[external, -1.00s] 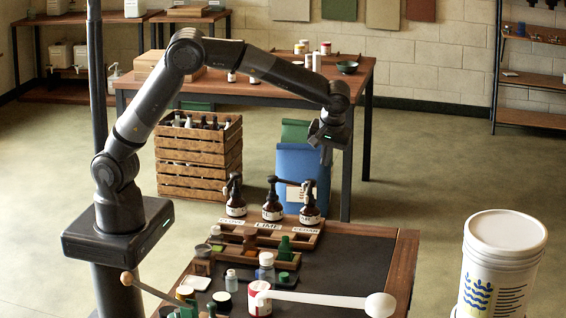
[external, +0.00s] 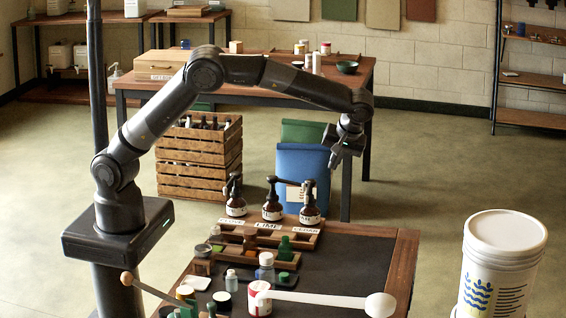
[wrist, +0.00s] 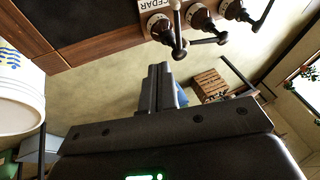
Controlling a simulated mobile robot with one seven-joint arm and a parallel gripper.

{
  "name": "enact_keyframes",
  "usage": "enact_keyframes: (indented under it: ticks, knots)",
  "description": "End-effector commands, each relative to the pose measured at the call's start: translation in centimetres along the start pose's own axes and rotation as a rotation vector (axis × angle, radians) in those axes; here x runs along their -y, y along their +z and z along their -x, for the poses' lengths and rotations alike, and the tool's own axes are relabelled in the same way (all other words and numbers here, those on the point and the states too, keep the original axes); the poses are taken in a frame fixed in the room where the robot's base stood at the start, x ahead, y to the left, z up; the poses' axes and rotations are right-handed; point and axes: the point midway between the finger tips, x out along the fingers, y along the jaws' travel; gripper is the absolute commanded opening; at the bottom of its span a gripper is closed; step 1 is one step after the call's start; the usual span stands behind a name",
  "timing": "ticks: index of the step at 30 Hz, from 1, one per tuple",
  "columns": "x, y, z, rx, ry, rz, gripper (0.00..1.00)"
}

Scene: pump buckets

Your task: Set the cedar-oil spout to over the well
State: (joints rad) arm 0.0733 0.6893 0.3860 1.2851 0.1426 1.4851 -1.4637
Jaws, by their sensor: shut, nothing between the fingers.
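The cedar-oil pump bottle (external: 310,209) is the rightmost of three brown bottles with dark pump heads at the back of the wooden rack. In the wrist view it (wrist: 158,27) stands by the CEDAR label, at the top centre. The wooden rack (external: 262,241) has recesses in front of the bottles; which is the well is unclear. My gripper (external: 336,160) is shut and empty, above and to the right of the cedar bottle, apart from it. Its fingers (wrist: 158,84) also show in the wrist view.
The lime bottle (external: 272,207) and clove bottle (external: 236,203) stand left of the cedar one. Small jars and bottles crowd the table's front left. A white-headed stick (external: 379,305) crosses the front. A white bucket (external: 500,260) stands right. The dark table top (external: 355,260) is mostly clear.

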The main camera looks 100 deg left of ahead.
Motion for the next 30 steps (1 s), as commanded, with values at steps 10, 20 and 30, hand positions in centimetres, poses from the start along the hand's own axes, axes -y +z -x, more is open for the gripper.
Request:
enact_keyframes:
  ticks: [10, 20, 30]
  knots:
    - [0.3, 0.0, -7.4, 0.001, -0.001, 0.0, 0.0]
    - [2.3, 0.7, -9.7, 0.0, 0.001, 0.0, 0.0]
    - [2.5, 0.7, -10.0, 0.0, 0.002, 0.0, 0.0]
